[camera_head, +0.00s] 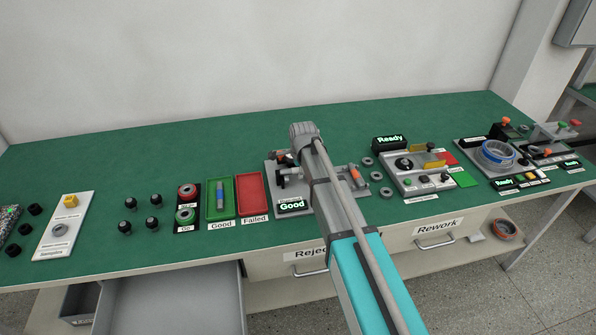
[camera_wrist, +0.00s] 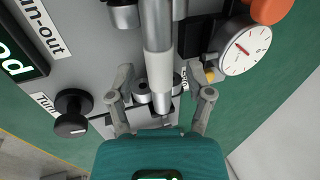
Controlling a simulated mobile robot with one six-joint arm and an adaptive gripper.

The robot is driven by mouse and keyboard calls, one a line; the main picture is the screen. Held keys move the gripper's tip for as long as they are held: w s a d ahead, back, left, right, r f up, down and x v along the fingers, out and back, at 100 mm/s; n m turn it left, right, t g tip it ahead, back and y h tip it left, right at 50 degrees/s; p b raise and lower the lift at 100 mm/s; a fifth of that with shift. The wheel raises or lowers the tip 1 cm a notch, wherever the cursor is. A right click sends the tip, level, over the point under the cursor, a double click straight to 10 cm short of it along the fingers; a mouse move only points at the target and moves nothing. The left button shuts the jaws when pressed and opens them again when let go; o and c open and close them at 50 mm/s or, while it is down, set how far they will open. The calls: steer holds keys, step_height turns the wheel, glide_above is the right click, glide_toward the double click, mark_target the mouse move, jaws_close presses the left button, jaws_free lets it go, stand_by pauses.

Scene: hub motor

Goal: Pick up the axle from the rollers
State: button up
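The axle (camera_wrist: 158,65) is a silver shaft with a pale band, seen lengthwise in the wrist view. It lies over the small rollers (camera_wrist: 142,92) of the run-out station (camera_wrist: 90,45). My gripper (camera_wrist: 161,76) is open, with one grey finger on each side of the axle and a visible gap on both sides. Its height relative to the axle is hard to judge. In the head view my arm covers part of the station (camera_head: 272,180), and the axle and fingers cannot be made out there. The station's display (camera_head: 291,205) reads "Good".
A dial gauge (camera_wrist: 245,48) stands close to my right finger, and a black knob (camera_wrist: 72,110) lies left of my left finger. A green Good tray (camera_head: 211,213) holding a blue-grey part and an empty red Failed tray (camera_head: 252,195) lie left of the station.

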jaws_close()
steer(key=shift+r, duration=0.15)
stand_by(0.4)
step_height(320, 180, up, 3)
steer(key=p, duration=0.3)
steer(key=s+d+r+p, duration=0.9)
steer(key=d+p, duration=0.1)
steer(key=shift+s+r, duration=0.35)
steer(key=shift+s, duration=0.05)
